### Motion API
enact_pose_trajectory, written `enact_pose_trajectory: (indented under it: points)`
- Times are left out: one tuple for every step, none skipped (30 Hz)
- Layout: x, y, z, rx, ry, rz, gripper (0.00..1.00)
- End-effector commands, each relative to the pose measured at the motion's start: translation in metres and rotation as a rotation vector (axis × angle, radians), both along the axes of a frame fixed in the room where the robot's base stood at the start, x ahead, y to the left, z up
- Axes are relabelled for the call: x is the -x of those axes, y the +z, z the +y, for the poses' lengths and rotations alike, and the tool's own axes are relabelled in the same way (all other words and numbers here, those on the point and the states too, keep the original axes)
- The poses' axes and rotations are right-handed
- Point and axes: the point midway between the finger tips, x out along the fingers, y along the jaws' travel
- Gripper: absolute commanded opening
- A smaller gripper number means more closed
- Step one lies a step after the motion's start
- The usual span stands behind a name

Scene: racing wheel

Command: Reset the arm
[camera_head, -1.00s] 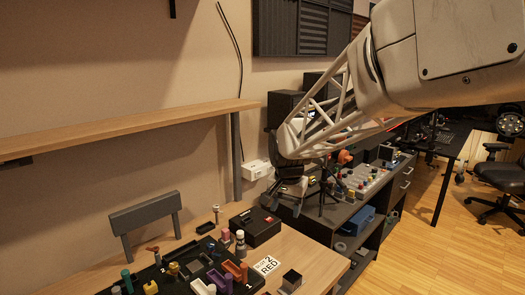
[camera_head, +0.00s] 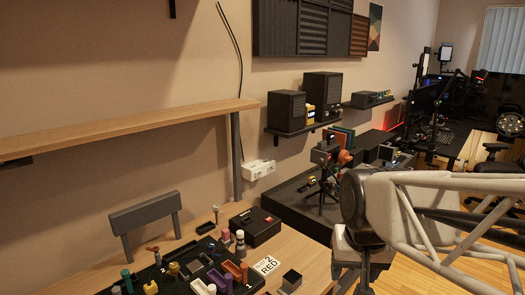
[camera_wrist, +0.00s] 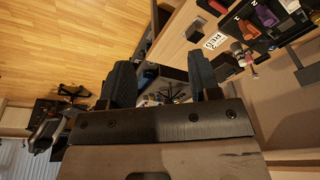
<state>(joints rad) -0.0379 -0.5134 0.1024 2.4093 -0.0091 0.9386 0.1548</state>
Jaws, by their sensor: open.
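My gripper (camera_wrist: 162,82) shows in the wrist view with its two dark ribbed fingers spread apart and nothing between them. In the head view my arm comes in from the right edge, and its wrist hangs low, right of the wooden table (camera_head: 315,252). The fingertips are hard to make out there. The gripper is beside the table and holds nothing.
A black tray (camera_head: 178,283) with several coloured pegs and blocks lies on the table. A black box (camera_head: 255,226), a white card (camera_head: 266,265) and a small dark block (camera_head: 291,281) are near it. A wooden shelf (camera_head: 130,128) is above. A tripod device (camera_head: 328,165) stands behind my wrist.

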Motion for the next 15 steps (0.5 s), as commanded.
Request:
enact_pose_trajectory:
  points:
    - [0.014,-0.002,-0.004,0.004,0.011,-0.007,0.57]
    - [0.021,-0.004,-0.006,0.007,0.019,-0.009,0.57]
    - [0.029,-0.006,-0.008,0.011,0.03,-0.013,0.57]
    - [0.035,-0.008,-0.009,0.014,0.038,-0.013,0.57]
    - [0.041,-0.01,-0.01,0.015,0.046,-0.015,0.57]
    - [0.048,-0.012,-0.012,0.019,0.054,-0.019,0.57]
    - [0.052,-0.013,-0.013,0.021,0.06,-0.02,0.57]
    - [0.056,-0.015,-0.013,0.022,0.067,-0.021,0.57]
    - [0.061,-0.016,-0.015,0.025,0.072,-0.024,0.57]
    - [0.064,-0.017,-0.015,0.027,0.075,-0.025,0.57]
    - [0.066,-0.018,-0.016,0.028,0.079,-0.026,0.57]
    - [0.069,-0.019,-0.016,0.028,0.083,-0.026,0.57]
    - [0.07,-0.02,-0.016,0.03,0.086,-0.026,0.57]
    - [0.071,-0.02,-0.016,0.03,0.088,-0.026,0.57]
    - [0.072,-0.021,-0.017,0.031,0.089,-0.026,0.57]
